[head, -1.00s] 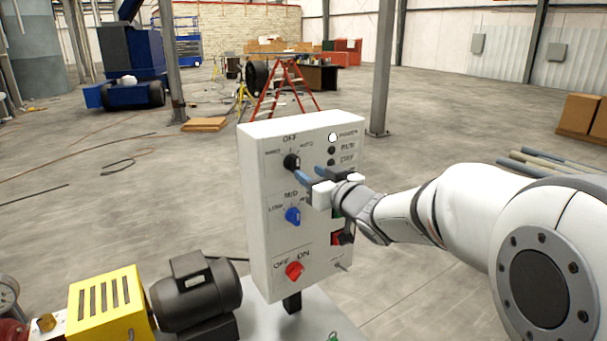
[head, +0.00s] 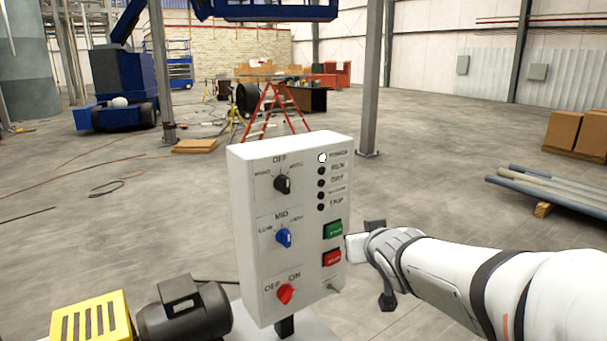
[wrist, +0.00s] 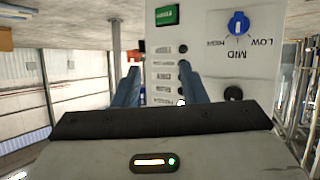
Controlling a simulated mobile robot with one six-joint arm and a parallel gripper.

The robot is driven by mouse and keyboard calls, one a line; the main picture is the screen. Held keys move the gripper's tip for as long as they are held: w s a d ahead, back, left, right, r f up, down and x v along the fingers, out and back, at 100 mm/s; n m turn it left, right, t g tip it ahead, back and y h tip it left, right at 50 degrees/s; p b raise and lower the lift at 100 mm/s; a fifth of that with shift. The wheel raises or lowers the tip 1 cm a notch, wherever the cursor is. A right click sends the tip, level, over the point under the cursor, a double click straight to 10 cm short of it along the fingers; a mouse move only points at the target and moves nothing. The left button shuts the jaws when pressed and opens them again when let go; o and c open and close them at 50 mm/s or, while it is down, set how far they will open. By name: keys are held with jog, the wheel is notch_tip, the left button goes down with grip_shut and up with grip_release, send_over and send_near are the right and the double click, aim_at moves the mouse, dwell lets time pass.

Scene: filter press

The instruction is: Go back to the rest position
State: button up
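My gripper (head: 358,248) is just right of the white control panel (head: 257,230) in the head view, apart from it as far as I can tell. In the wrist view its two blue fingers (wrist: 159,78) are spread with nothing held between them. The panel (wrist: 205,58) appears upside down beyond them. It carries a black selector knob (head: 283,184), a blue knob (head: 284,238), a red knob (head: 287,294), a green button (head: 332,229) and a red button (head: 332,258). The top indicator lamp (head: 322,158) is white; the lamps below it are dark.
A black motor (head: 185,312) and a yellow guard (head: 92,320) stand left of the panel. Pipes (head: 548,190) and cardboard boxes (head: 577,132) lie at the right. A red ladder (head: 272,108) and steel columns stand behind. Open concrete floor surrounds the panel.

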jog(key=s+f+g, duration=0.3)
jog(key=s, duration=0.4)
jog(key=s+d+f+m+g, duration=0.1)
jog(key=s+f+g, duration=0.2)
jog(key=s, duration=0.5)
jog(key=s+d+f+g+h, duration=0.1)
jog(key=s+f+g, duration=0.2)
jog(key=s, duration=0.5)
jog(key=shift+d+f+m+g, duration=0.3)
jog(key=shift+f+m, duration=0.1)
jog(key=shift+f, duration=0.35)
